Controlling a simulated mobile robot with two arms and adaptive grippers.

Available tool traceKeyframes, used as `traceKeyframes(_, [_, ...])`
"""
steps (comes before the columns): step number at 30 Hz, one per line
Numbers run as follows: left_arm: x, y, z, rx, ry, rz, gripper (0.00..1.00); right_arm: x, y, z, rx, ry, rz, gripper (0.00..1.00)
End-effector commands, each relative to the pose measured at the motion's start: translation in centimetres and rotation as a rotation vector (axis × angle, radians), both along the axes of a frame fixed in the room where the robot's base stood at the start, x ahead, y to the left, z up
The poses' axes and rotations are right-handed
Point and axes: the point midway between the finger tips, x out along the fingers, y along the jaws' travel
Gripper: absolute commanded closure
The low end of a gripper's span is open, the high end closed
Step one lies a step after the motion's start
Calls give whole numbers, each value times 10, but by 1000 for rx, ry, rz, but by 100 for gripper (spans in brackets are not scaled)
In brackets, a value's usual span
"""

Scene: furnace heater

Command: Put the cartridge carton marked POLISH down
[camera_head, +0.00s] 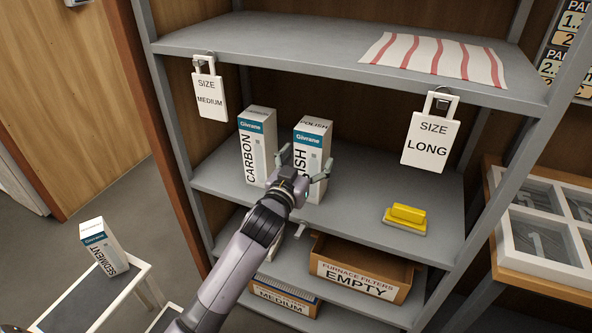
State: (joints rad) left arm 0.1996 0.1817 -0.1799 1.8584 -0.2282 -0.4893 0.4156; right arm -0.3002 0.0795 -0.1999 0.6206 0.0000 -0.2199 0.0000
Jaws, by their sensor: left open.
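The POLISH carton (314,139) is white with a blue label band. It stands upright on the middle shelf (352,205) of the grey rack. My left gripper (303,166) is open in front of it, with one finger at each side of its lower part. The gripper hides part of the carton's front, and I cannot tell whether a finger touches it. The CARBON carton (257,145) stands upright just to the left on the same shelf. My right gripper is not in view.
A yellow brush-like block (406,217) lies at the shelf's right. SIZE MEDIUM (210,97) and SIZE LONG (430,140) tags hang from the upper shelf. An EMPTY filter box (355,283) is below. The SEDIMENT carton (101,248) stands on a white stool at left.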

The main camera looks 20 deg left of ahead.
Motion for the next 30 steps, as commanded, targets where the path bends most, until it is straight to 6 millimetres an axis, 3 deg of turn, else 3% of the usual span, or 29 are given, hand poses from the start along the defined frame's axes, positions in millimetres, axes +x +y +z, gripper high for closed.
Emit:
traceKeyframes(6, [-44,2,2,0,4,1,20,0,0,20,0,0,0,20])
traceKeyframes(12, [-71,2,1,0,3,1,20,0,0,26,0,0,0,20])
traceKeyframes(25, [-82,3,-1,1,2,0,20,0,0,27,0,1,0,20])
traceKeyframes(28, [-83,-1,-21,8,36,-9,20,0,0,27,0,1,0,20])
traceKeyframes(30, [-87,-8,-56,17,94,-29,20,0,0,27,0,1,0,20])
